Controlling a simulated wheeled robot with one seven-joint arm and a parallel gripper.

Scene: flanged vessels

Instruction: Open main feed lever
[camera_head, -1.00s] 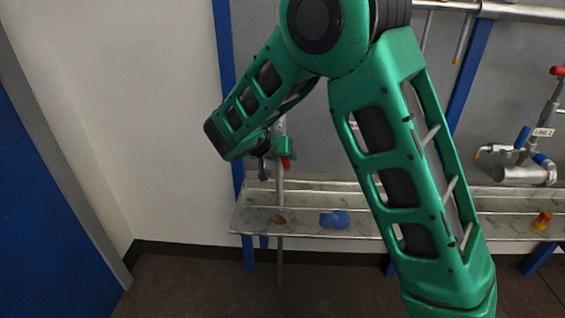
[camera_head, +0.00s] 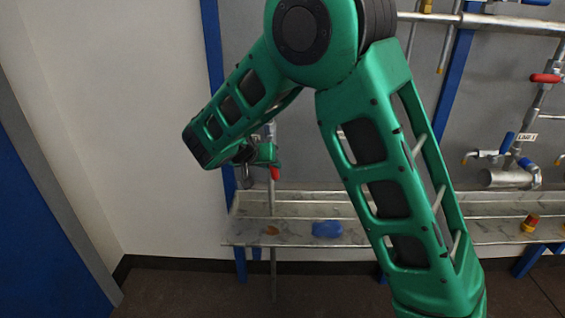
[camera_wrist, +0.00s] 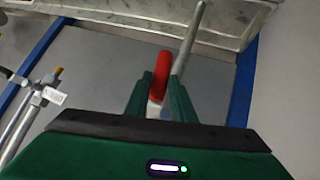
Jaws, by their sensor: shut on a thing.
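In the wrist view a red lever handle (camera_wrist: 161,75) stands between the two green fingers of my gripper (camera_wrist: 164,92). The fingers are shut on it near its lower part. A grey pipe (camera_wrist: 190,45) runs behind the right finger. In the head view my gripper (camera_head: 262,155) is at the vertical pipe on the left, and the red lever (camera_head: 274,173) shows just below it, pointing down. The wrist part of my arm hides most of the valve body.
A marbled shelf (camera_head: 300,205) runs below, with a blue cloth-like lump (camera_head: 327,229) and a small yellow-red object (camera_head: 530,223) on it. Other valves and pipes, one with a red handle (camera_head: 544,78), are at right. A blue post (camera_head: 213,60) stands close left of my gripper.

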